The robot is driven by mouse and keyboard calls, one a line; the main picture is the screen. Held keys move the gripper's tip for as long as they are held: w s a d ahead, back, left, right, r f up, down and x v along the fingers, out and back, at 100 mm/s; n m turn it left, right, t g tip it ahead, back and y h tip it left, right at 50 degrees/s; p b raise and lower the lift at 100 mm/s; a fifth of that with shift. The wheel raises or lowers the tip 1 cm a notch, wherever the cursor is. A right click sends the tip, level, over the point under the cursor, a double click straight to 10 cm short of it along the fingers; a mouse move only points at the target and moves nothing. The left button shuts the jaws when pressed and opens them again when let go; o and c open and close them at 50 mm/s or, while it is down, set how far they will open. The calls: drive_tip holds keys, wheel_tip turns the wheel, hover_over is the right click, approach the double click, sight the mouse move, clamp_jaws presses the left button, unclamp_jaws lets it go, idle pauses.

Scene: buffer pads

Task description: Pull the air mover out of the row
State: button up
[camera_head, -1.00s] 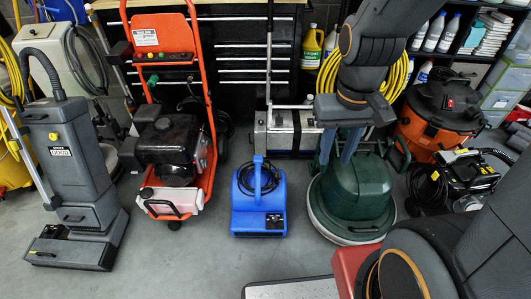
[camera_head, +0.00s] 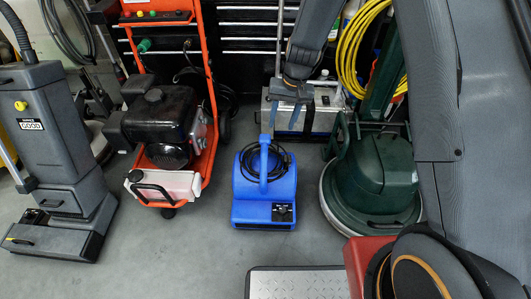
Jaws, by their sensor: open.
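The air mover (camera_head: 264,209) is a blue box on the grey floor, with an upright blue handle (camera_head: 264,165) and a dark cord coiled on top. It stands in the row between the orange pressure washer and the green floor machine. My gripper (camera_head: 283,122) points down with two bluish-grey fingers apart and nothing between them. In the picture it is above and slightly right of the handle, not visibly touching it. Its exact depth relative to the handle is hard to tell.
The orange pressure washer (camera_head: 166,128) stands close on the left and the green floor machine (camera_head: 375,180) on the right. A grey scrubber (camera_head: 55,150) is at far left. A silver box (camera_head: 310,108) stands behind. The floor in front is clear down to a metal-topped platform (camera_head: 298,283).

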drive_tip(key=b, duration=0.3)
hover_over(265, 147)
drive_tip(key=d, duration=0.2)
wheel_tip(265, 147, down, 11)
drive_tip(key=shift+a+f+b, duration=0.1)
drive_tip(key=shift+a+f, duration=0.2)
drive_tip(key=shift+f, duration=0.9)
drive_tip(key=shift+a+f+b, duration=0.15)
drive_tip(key=shift+a+f, duration=0.2)
drive_tip(key=shift+f, duration=0.8)
drive_tip(key=shift+a+f+b, duration=0.1)
drive_tip(key=shift+a+f, duration=0.2)
drive_tip(key=shift+f, duration=0.9)
clamp_jaws()
